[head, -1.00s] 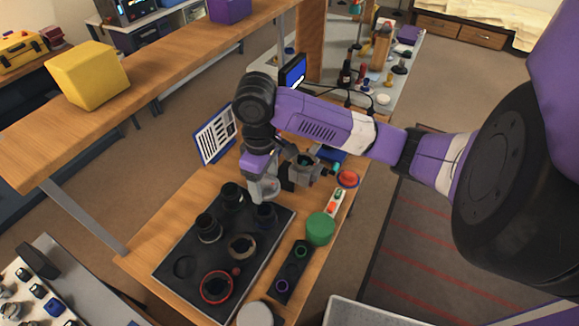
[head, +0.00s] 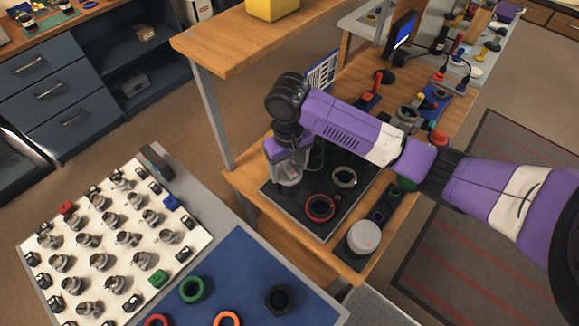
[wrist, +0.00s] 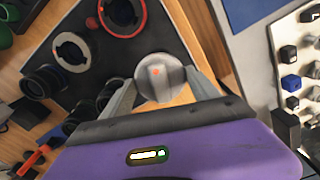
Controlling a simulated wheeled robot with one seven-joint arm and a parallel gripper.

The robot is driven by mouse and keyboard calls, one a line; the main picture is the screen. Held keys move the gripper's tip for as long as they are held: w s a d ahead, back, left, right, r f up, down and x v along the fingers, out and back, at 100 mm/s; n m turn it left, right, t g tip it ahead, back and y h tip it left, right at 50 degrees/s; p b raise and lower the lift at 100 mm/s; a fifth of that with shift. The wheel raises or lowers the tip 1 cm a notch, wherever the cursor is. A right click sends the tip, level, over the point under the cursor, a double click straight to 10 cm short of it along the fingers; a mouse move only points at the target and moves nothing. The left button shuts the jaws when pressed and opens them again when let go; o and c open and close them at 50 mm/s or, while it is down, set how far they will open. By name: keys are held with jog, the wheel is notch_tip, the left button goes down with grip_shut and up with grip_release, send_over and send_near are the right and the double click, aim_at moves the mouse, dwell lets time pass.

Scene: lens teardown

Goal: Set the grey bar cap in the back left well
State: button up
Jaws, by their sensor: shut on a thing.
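The grey bar cap (wrist: 155,72) is a round grey disc with a raised bar and a small red dot. My gripper (wrist: 160,82) is shut on it, one finger at each side. In the head view my gripper (head: 289,178) points down over the left part of the black tray (head: 322,229), and the cap cannot be made out there. In the wrist view the cap hangs over the tray (wrist: 95,62), near its edge. The well below the cap is hidden, and the height of the cap above the tray is unclear.
A red ring (head: 320,207) and a tan ring (head: 344,177) sit on the tray. Black lens barrels (wrist: 42,80) stand close by. A white round block (head: 363,238) is at the table's front right. A wooden shelf (head: 232,32) with a post stands to the left.

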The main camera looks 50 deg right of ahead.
jog(key=shift+w, duration=0.1)
jog(key=shift+d+f, duration=0.1)
jog(key=shift+f, duration=0.15)
notch_tip(320, 180, down, 6)
jog(key=b, duration=0.6)
jog(key=shift+f+b, duration=0.15)
jog(key=shift+b, duration=0.25)
jog(key=shift+f+b, duration=0.3)
jog(key=shift+f, duration=0.3)
jog(key=o, duration=1.4)
jog(key=shift+r, duration=3.95)
